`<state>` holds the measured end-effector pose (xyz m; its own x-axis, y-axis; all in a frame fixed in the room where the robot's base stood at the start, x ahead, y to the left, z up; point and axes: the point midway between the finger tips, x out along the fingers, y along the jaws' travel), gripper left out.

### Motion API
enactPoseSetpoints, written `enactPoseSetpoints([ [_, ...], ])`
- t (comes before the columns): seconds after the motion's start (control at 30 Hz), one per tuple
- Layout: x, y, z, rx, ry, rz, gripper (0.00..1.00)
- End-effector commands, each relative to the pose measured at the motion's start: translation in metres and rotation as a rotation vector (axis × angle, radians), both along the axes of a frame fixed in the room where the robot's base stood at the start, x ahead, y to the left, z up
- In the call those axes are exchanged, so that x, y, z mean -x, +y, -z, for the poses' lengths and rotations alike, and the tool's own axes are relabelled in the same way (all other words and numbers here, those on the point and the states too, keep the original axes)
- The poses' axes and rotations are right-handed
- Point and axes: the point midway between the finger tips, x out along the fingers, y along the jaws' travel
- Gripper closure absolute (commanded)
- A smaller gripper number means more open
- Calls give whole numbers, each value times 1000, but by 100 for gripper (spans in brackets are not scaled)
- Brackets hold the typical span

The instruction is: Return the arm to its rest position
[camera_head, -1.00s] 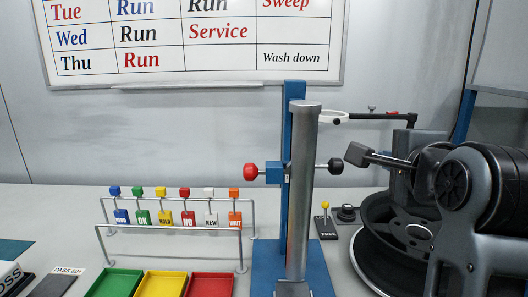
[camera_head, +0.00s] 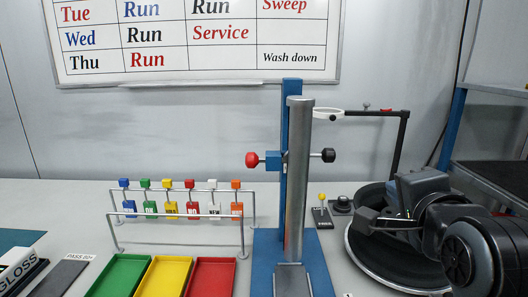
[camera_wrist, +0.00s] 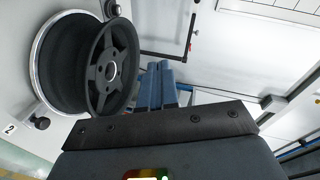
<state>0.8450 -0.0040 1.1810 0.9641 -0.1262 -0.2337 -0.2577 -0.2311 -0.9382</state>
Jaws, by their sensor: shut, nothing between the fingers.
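My arm (camera_head: 465,225) reaches in from the right edge in the head view, folded low over a black wheel (camera_head: 385,262). In the wrist view, the dark front of my gripper (camera_wrist: 160,125) spans the bottom of the picture. The spoked black wheel (camera_wrist: 105,68) shows there at upper left, apart from the gripper. My arm hides part of the wheel in the head view.
A blue stand with a grey post (camera_head: 300,185) and side knobs rises left of my gripper. A ring on a bent black arm (camera_head: 402,130) stands behind. A tag rail (camera_head: 180,222) and green, yellow and red trays (camera_head: 210,278) are farther left. A small lever (camera_head: 322,210) stands near the wheel.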

Motion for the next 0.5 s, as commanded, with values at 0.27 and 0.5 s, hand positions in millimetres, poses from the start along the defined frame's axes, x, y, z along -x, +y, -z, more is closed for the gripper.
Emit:
enactPoseSetpoints([
  [0.27, 33, -16, 61, 273, 21, -65, 100],
  [0.5, 90, -26, 123, 563, 41, -167, 100],
])
